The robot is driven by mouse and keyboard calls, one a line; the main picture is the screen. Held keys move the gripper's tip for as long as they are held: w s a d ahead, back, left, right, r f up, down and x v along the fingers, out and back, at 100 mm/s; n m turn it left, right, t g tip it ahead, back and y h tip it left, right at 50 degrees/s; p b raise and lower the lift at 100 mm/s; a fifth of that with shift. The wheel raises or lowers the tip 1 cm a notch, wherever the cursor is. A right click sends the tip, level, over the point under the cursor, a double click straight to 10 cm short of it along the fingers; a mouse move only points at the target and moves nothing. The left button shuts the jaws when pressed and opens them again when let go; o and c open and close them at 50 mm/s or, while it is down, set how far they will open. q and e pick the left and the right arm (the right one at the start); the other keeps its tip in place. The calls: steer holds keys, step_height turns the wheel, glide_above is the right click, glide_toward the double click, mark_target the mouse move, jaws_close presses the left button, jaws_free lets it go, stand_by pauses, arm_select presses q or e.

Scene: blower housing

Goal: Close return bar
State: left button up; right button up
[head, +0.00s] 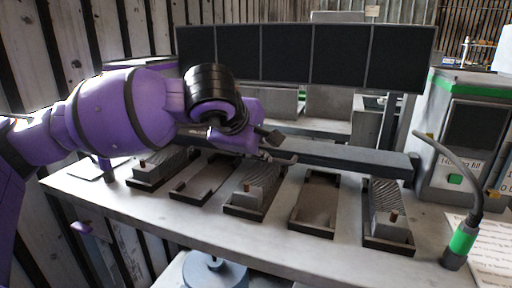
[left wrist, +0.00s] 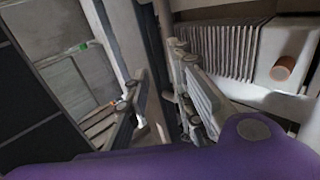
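The return bar appears to be the long dark bar (head: 350,157) running across the table behind the row of trays. Its left part is hidden behind my left arm and gripper. My left gripper (head: 280,147) is at the bar, with its two fingers apart. In the left wrist view the gripper (left wrist: 157,85) shows one finger on each side of a gap. A long pale edge and a dark strip run through that gap; I cannot tell whether the fingers touch them. My right gripper is in neither view.
Several dark trays stand in a row on the table (head: 130,192); some hold ribbed grey blocks (head: 386,208) with copper-coloured pegs, others look empty. Dark panels (head: 340,55) stand behind. A green-banded machine (head: 462,135) and a bent-neck device (head: 461,240) are at the right.

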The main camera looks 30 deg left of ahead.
arm_select(q)
steer(key=v, duration=1.2)
steer(key=shift+s+r, duration=0.1)
steer(key=shift+s, duration=0.05)
stand_by(0.3)
